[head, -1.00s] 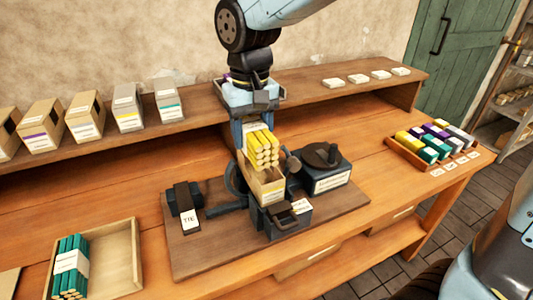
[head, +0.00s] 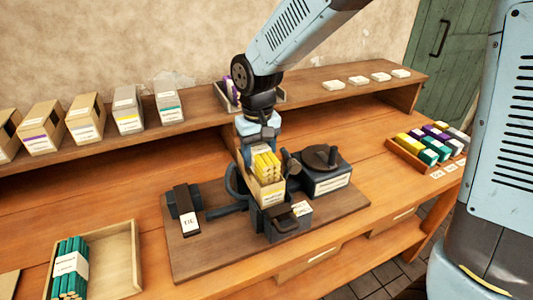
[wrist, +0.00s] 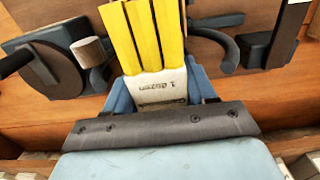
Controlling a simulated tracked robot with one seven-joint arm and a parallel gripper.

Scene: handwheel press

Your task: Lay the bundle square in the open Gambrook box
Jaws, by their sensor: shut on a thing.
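The bundle is a block of yellow sticks (head: 266,166) with a white paper band. In the wrist view the bundle (wrist: 150,40) shows its yellow lengths and a band reading "1 dozen". My gripper (head: 258,151) is shut on it, and its blue fingers flank the white band in the wrist view (wrist: 163,92). A tan open box (head: 268,191) with a pale front label stands in the dark press. The bundle's lower end is at the box mouth and looks partly inside. The box's inside is hidden, and its label is too small to read.
The dark handwheel press (head: 287,222) surrounds the box, with a round-topped block (head: 322,165) close on the right. A tray (head: 136,262) with green bundles (head: 71,266) is at front left. Several boxes (head: 85,118) stand on the shelf behind.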

